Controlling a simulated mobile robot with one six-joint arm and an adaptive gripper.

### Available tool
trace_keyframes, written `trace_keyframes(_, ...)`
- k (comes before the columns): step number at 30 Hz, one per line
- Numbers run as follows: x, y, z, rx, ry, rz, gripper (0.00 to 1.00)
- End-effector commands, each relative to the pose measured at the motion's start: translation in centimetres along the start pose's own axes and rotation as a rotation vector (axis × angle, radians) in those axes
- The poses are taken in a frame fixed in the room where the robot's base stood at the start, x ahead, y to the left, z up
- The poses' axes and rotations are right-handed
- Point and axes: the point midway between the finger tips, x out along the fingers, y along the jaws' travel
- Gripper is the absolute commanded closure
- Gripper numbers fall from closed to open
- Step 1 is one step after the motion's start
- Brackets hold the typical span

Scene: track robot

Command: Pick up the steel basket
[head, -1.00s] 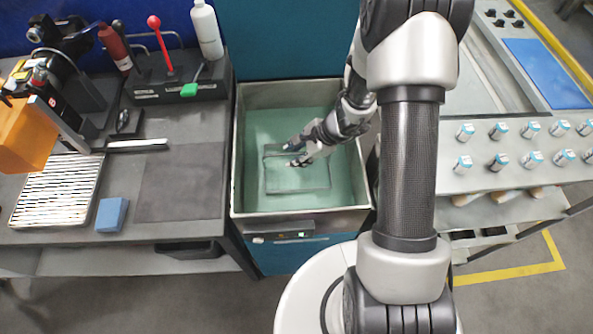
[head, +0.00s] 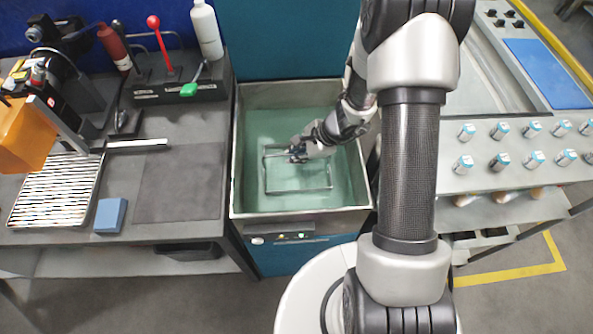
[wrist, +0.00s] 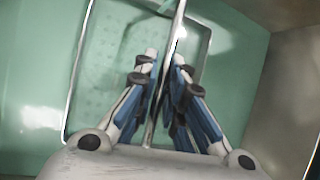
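The steel basket (head: 298,190) is a rectangular wire-rimmed basket inside the green-lined tank (head: 240,180). Its thin handle bar (wrist: 180,18) crosses over the middle of the basket in the wrist view, where the left rim (wrist: 76,75) also shows. My gripper (head: 298,153) reaches down into the tank from the upper right. In the wrist view, my gripper (wrist: 165,62) has its two fingers closed in on both sides of the handle bar. The exact contact at the fingertips is partly hidden by the pads. The basket looks empty.
The tank's metal walls surround the basket and my wrist closely. On the left, a dark bench (head: 190,130) carries a slotted tray (head: 58,190), a blue block (head: 111,215) and bottles. On the right, a shelf (head: 490,135) holds several small blue-capped containers.

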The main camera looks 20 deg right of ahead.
Motion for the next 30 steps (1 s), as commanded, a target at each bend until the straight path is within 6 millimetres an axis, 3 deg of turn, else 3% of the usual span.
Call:
trace_keyframes(3, 0.01, 0.02, -0.01, 0.0, 0.0, 0.0, 1.0)
trace_keyframes(30, -0.04, -0.03, 0.02, -0.001, 0.0, 0.0, 1.0)
